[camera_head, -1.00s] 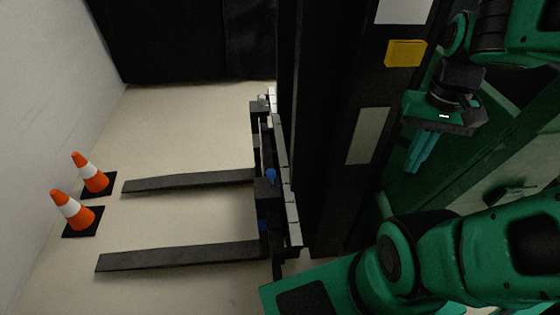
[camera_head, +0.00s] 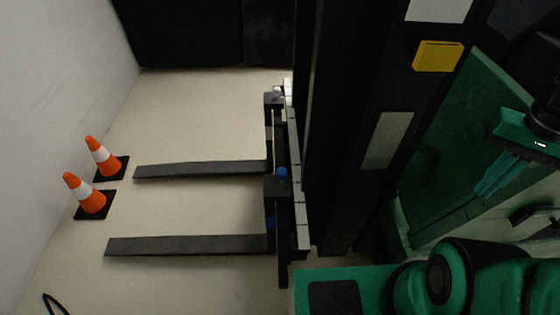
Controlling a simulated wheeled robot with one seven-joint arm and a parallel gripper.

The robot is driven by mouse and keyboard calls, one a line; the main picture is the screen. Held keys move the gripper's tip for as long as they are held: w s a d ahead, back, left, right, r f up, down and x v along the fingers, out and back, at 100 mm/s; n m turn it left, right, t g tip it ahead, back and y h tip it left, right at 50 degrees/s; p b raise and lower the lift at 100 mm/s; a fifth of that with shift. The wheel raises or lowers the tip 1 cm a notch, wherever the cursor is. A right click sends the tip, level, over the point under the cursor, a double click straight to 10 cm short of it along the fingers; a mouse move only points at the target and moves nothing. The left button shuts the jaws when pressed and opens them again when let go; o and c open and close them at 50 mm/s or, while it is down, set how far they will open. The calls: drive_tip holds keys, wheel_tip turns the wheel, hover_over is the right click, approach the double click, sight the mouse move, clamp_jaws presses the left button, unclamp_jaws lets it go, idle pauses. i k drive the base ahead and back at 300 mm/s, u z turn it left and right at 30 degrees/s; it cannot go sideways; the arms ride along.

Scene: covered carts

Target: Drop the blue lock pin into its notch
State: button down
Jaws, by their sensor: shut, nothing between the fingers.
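The blue lock pin (camera_head: 282,173) shows as a small blue knob on top of a dark block on the fork carriage (camera_head: 283,205), near the middle of the view. The notch cannot be made out. My gripper (camera_head: 490,182) is at the right, with its teal fingers together and empty. It is well apart from the pin, on the other side of the dark mast.
Two dark forks (camera_head: 190,245) reach left over the pale floor. A tall black mast (camera_head: 345,130) with a yellow box (camera_head: 438,56) stands between the carriage and my gripper. Two orange cones (camera_head: 88,195) stand by the left wall. The floor between them and the forks is clear.

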sight(281, 172)
drive_tip(key=u, duration=0.05)
drive_tip(key=k, duration=1.25)
drive_tip(key=u, duration=0.35)
drive_tip(key=i, duration=1.5)
